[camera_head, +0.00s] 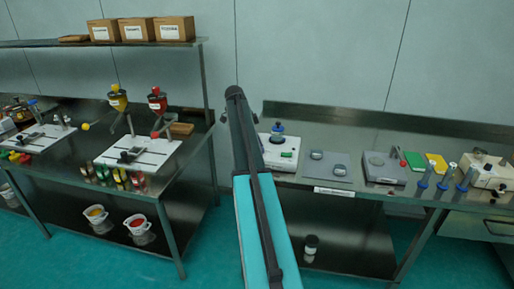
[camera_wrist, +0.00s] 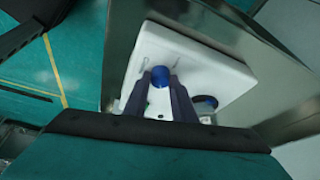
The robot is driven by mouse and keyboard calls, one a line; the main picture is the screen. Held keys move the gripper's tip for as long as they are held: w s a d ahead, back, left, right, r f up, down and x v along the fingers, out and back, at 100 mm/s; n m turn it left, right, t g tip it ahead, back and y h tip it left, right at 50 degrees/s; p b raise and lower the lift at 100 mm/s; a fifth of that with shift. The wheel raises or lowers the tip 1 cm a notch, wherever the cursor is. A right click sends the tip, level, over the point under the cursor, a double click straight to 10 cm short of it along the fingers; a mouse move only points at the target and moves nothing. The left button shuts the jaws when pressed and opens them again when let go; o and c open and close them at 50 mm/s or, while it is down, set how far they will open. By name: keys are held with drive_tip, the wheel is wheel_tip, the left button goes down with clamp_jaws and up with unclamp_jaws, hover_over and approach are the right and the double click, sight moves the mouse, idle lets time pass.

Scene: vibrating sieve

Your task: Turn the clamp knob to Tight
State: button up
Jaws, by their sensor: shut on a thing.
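A white machine (camera_head: 281,154) stands at the left end of the right-hand bench, with a blue knob (camera_head: 278,128) on top. In the wrist view the white housing (camera_wrist: 205,65) fills the middle, and the blue knob (camera_wrist: 160,76) sits between the tips of my gripper (camera_wrist: 160,80). The two dark fingers lie on either side of the knob and are shut on it. No knob markings can be read. In the head view my arm rises just left of the machine, and the gripper cannot be made out there.
Right of the machine are a grey pad (camera_head: 331,167) with small round pieces, a grey device (camera_head: 384,168), a green tray (camera_head: 414,161) and several blue-handled tools. The left bench (camera_head: 75,168) holds stands with yellow and red funnels. Green floor lies between the benches.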

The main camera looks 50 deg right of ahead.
drive_tip(key=shift+s+d+f, duration=0.1)
drive_tip(key=shift+s+d, duration=0.05)
drive_tip(key=shift+s, duration=0.2)
drive_tip(key=o, duration=1.1)
drive_tip(key=shift+c, duration=0.2)
drive_tip(key=shift+w, duration=0.1)
drive_tip(key=shift+v, duration=0.95)
drive_tip(key=b+v, duration=0.2)
drive_tip(key=v, duration=1)
drive_tip(key=shift+b, duration=0.35)
